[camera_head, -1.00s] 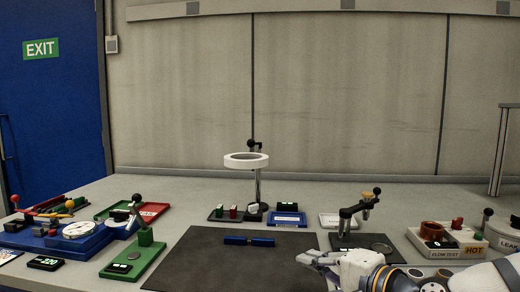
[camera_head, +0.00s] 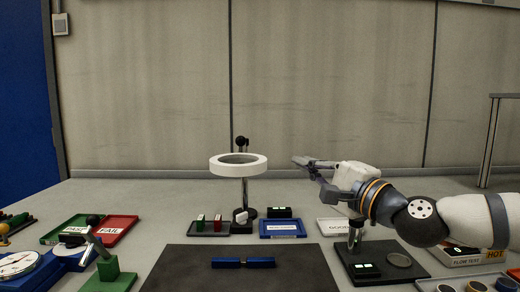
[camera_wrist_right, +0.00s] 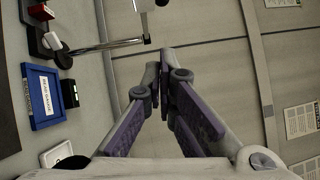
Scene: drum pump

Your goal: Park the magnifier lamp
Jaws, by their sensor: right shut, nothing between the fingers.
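The magnifier lamp (camera_head: 240,171) has a white ring head held level on a thin metal post with a dark knob behind it, on a round dark base at the back of the bench. My right gripper (camera_head: 298,161) is shut and empty, at about the ring's height, to its right and apart from it, fingers pointing left. In the right wrist view, the closed fingertips (camera_wrist_right: 165,58) show in the middle, with the lamp's post (camera_wrist_right: 108,45) lying sideways at upper left; the ring is mostly cut off there. My left gripper is not in view.
A dark mat (camera_head: 210,270) with a blue bar (camera_head: 243,263) lies in front of the lamp. A small tray (camera_head: 208,229) and a blue tray (camera_head: 283,229) flank its base. A black fixture (camera_head: 372,262) stands below my right arm, partly hidden. Green and red trays (camera_head: 118,222) lie left.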

